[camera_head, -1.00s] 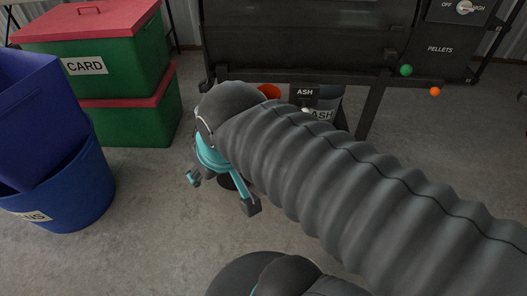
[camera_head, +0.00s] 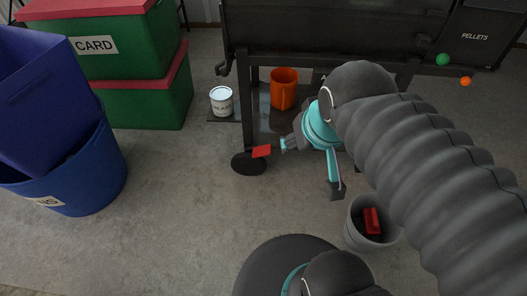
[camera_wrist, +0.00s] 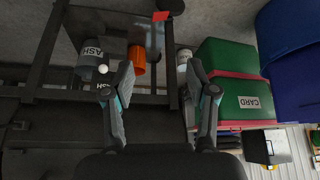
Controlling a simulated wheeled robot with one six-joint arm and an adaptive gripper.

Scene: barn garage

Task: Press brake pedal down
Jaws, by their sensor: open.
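The brake pedal (camera_head: 262,151) is a small red plate above a black round disc (camera_head: 247,164) on the floor, by the front left leg of the black grill. In the wrist view the red pedal (camera_wrist: 162,15) shows at the top edge, beyond the fingertips. My gripper (camera_head: 309,167) is open and empty, just right of the pedal in the head view. One finger appears close to the pedal there; I cannot tell whether they touch. In the wrist view my gripper (camera_wrist: 158,92) has its two fingers spread wide, with the grill's underside between and beyond them.
A grey bin with a red item (camera_head: 372,221) is right of my gripper. Green boxes (camera_head: 135,100) and blue bins (camera_head: 72,182) stand left. Floor between them is clear.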

